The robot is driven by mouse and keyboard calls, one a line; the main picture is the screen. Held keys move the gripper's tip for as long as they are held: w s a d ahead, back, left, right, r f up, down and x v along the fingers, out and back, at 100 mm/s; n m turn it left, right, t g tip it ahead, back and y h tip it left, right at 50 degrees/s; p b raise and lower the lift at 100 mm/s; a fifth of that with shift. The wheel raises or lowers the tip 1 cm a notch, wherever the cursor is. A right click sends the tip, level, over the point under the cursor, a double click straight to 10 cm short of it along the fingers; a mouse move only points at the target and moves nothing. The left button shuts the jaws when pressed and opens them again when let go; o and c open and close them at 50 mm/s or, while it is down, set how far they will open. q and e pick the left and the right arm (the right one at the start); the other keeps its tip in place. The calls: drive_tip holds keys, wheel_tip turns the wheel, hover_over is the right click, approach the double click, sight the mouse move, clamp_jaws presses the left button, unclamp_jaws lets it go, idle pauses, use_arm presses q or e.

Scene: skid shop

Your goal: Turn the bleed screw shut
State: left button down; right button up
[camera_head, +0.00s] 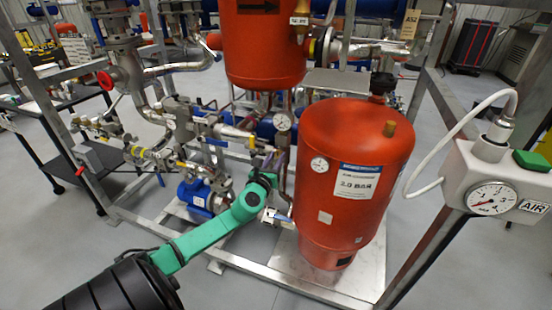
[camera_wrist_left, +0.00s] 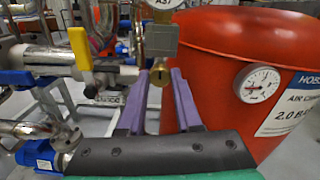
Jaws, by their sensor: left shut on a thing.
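The bleed screw (camera_wrist_left: 160,75) is a small brass piece below a grey block under a gauge in the left wrist view. The two purple fingers of my left gripper (camera_wrist_left: 160,85) stand on either side of it and are shut on it. In the head view my left gripper (camera_head: 279,158) reaches in beside the red air vessel (camera_head: 352,150), just below a small round gauge (camera_head: 282,121). The screw is too small and covered to make out in the head view. The vessel also shows in the left wrist view (camera_wrist_left: 225,60). My right gripper is not in view.
A yellow-handled valve (camera_wrist_left: 82,48) is just left of the fingers. A dial (camera_wrist_left: 257,84) sits on the vessel's side. Blue pump (camera_head: 197,195) and pipes crowd the left. A white air box (camera_head: 500,185) with a hose stands at right. Frame rails cross the front.

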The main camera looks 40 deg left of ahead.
use_arm(q)
drive_tip(key=shift+f, duration=0.15)
drive_tip(key=c, duration=0.6)
unclamp_jaws()
drive_tip(key=shift+s, duration=0.15)
drive_tip(key=v, duration=1.4)
drive_tip(key=shift+s+b, duration=0.15)
drive_tip(key=shift+b, duration=0.2)
